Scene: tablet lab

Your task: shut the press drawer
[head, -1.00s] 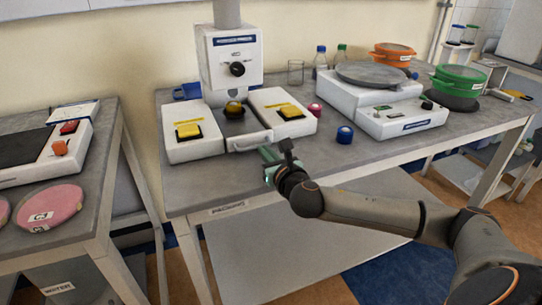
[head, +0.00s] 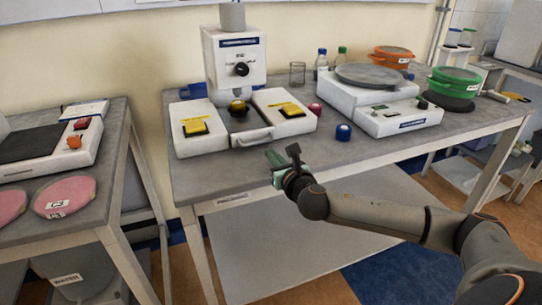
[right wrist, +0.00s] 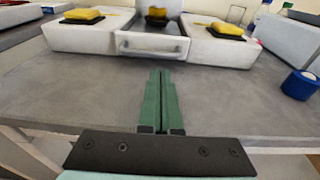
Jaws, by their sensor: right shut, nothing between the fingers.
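The press (head: 234,58) stands on the left part of the bench, with a yellow-topped white block on each side of its base. The drawer (head: 252,137) sits between the blocks, its white front and bar handle facing me; it also shows in the right wrist view (right wrist: 152,46). A round black piece with a yellow top is above the drawer. I cannot tell exactly how far the drawer stands out. My right gripper (head: 275,158) is shut and empty, in front of the drawer and apart from it. Its green fingers (right wrist: 160,100) point at the drawer front. My left gripper is not in view.
A blue-capped jar (head: 344,132) and a red-capped jar (head: 315,109) stand right of the press. A white scale-like device (head: 385,105) is farther right. Bare bench top lies between my fingers and the drawer. A second table with pink discs (head: 66,195) is at the left.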

